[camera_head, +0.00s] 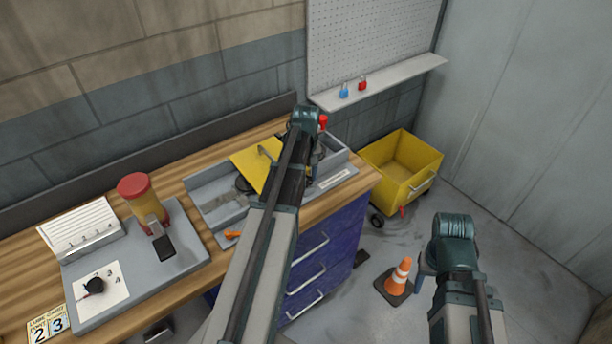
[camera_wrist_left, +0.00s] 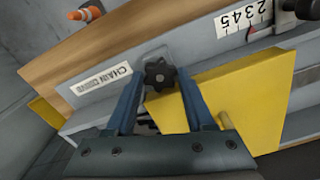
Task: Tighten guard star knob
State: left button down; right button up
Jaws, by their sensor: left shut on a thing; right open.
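The black star knob (camera_wrist_left: 160,75) sits by the edge of the yellow guard (camera_wrist_left: 245,95) in the left wrist view. My left gripper (camera_wrist_left: 160,88) has its two blue fingers on either side of the knob and is shut on it. In the head view the yellow guard (camera_head: 254,168) stands in a grey fixture (camera_head: 208,191) on the bench, and my left arm hides the knob and the fingertips. My right gripper (camera_head: 426,266) is open, away from the bench over the floor at the right, mostly hidden behind its wrist.
A grey board (camera_head: 185,262) with a red-topped yellow cylinder (camera_head: 143,195) lies on the wooden bench (camera_head: 20,265) at left. An orange tool (camera_head: 232,235) lies near the fixture. A yellow cart (camera_head: 405,170) and a traffic cone (camera_head: 400,275) stand on the floor.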

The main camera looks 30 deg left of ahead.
pick_arm(q)
jog(key=shift+c, duration=1.4)
grip_release()
jog(key=shift+r, duration=0.1)
notch_tip(320, 180, up, 14)
jog(key=p, duration=1.4)
jog(key=shift+f, duration=0.2)
